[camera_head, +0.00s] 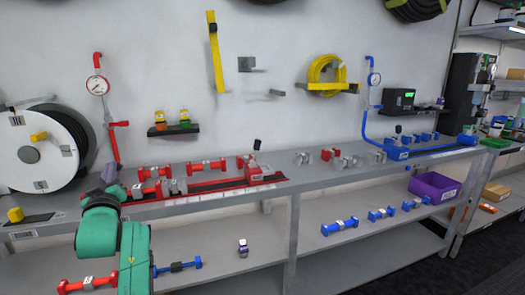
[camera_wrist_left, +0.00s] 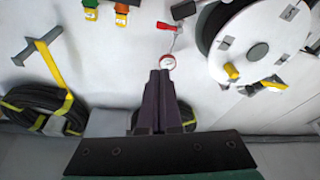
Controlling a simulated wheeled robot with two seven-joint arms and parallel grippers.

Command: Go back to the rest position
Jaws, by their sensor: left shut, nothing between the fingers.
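My left gripper (camera_head: 111,170) is at the left of the head view, at the end of my green arm, in front of the upper shelf's left part. In the left wrist view its two dark fingers (camera_wrist_left: 160,76) lie together, shut, with nothing between them. The fingertips appear just below a round red-rimmed gauge (camera_wrist_left: 168,62) in that view; the distance between them cannot be told. My right gripper is not in view.
A white hose reel (camera_head: 45,150) stands left of my gripper. The long grey shelf (camera_head: 330,172) carries red parts (camera_head: 207,165) and blue fittings (camera_head: 430,148). The lower shelf holds blue valves (camera_head: 340,226) and a purple bin (camera_head: 434,187). Floor (camera_head: 500,245) shows at the lower right.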

